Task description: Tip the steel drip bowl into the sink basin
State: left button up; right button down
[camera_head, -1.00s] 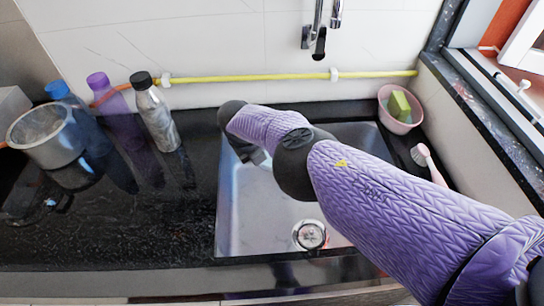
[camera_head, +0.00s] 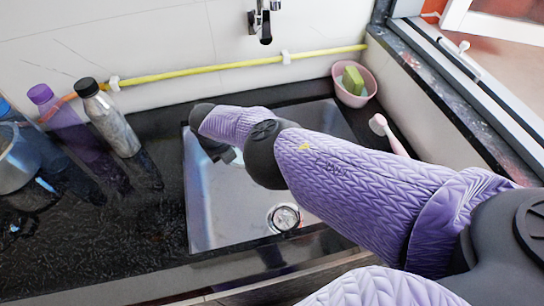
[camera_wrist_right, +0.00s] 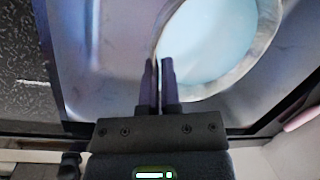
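A round steel bowl (camera_wrist_right: 262,60) with a pale interior fills the upper right of the right wrist view, over the grey sink basin. I take it to be the drip bowl. My right gripper (camera_wrist_right: 160,68) has its two dark fingers close together at the bowl's near rim, and appears to pinch it. In the head view my purple right arm reaches over the sink basin (camera_head: 212,205), and the gripper (camera_head: 222,156) points down into it at the left. The arm hides most of the bowl there. My left gripper is out of view.
A grey metal pot (camera_head: 14,160), a purple bottle (camera_head: 75,135) and a steel bottle (camera_head: 112,122) stand on the black counter at left. A pink bowl (camera_head: 352,97) with a green sponge and a pink brush (camera_head: 388,132) lie right of the basin. The tap (camera_head: 263,25) hangs behind it.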

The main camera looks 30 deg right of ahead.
jog(key=shift+d+y+p, duration=0.15)
jog(key=shift+y+p, duration=0.15)
jog(key=shift+p, duration=0.3)
jog(key=shift+d+f+t+y+p, duration=0.1)
jog(key=shift+f+t+y+p, duration=0.1)
jog(key=shift+t+y+p, duration=0.3)
dwell(0.6)
jog(key=shift+d+r+y+p, duration=0.1)
jog(key=shift+r+y+p, duration=0.15)
jog(key=shift+p, duration=0.35)
jog(key=shift+d+t+y+p, duration=0.1)
jog(key=shift+t+y+p, duration=0.2)
jog(key=shift+t+y, duration=0.1)
dwell(0.5)
